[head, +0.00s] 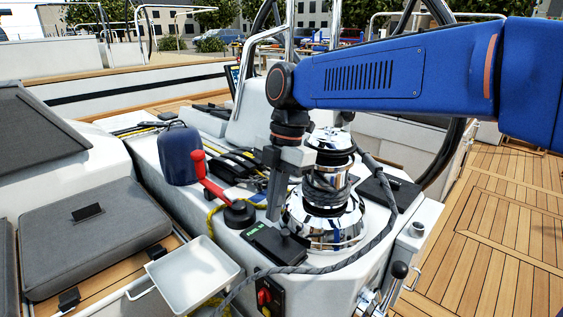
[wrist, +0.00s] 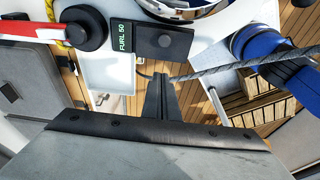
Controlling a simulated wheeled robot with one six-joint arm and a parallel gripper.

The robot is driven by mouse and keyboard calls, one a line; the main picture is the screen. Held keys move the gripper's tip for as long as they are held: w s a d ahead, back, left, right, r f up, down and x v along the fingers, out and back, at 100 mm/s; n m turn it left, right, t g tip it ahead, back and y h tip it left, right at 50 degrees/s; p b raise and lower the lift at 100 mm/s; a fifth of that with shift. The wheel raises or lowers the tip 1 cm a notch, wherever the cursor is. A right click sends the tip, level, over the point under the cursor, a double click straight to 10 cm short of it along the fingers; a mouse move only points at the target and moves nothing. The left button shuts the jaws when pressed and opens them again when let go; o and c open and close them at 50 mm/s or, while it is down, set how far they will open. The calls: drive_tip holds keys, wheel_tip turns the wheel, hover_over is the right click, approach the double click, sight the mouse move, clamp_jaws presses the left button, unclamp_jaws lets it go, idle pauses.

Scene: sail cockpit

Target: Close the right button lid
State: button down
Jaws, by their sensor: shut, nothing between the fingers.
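A small black control panel (head: 268,238) with a green-lit strip lies on the white console, in front of the chrome winch. In the wrist view its display (wrist: 122,45) reads "FURL 50", and a black flat part (wrist: 165,43) with a small round spot lies to the right of it. I cannot tell for sure whether this part is the right button lid, or whether it is open or shut. My gripper (head: 273,216) points down just above the panel, beside the winch, with its fingers together and empty. Its dark fingers (wrist: 160,82) also show below the panel in the wrist view.
The chrome winch (head: 325,195) with grey rope stands close right of my gripper. A red-handled lever (head: 208,180) and a blue cover (head: 181,153) are to the left. A white tray (head: 193,272) sits at the front left. Open teak deck (head: 500,230) lies to the right.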

drive_tip(key=v, duration=1.5)
drive_tip(key=s+d+f+m+t, duration=0.2)
drive_tip(key=d+f+m, duration=0.3)
drive_tip(key=d+m, duration=0.3)
drive_tip(key=s+d+f+m+t, duration=0.15)
drive_tip(key=d+f+m, duration=0.3)
drive_tip(key=d, duration=0.55)
drive_tip(key=s+d+f+m+t+h, duration=0.1)
drive_tip(key=s+d+f+m+t, duration=0.2)
drive_tip(key=s+d+f+m, duration=0.8)
wheel_tip(320, 180, down, 5)
drive_tip(key=d+m, duration=0.2)
drive_tip(key=m, duration=0.2)
drive_tip(key=shift+s+d+h, duration=0.3)
drive_tip(key=shift+s+d, duration=0.05)
drive_tip(key=shift+d, duration=0.05)
drive_tip(key=shift+r, duration=0.1)
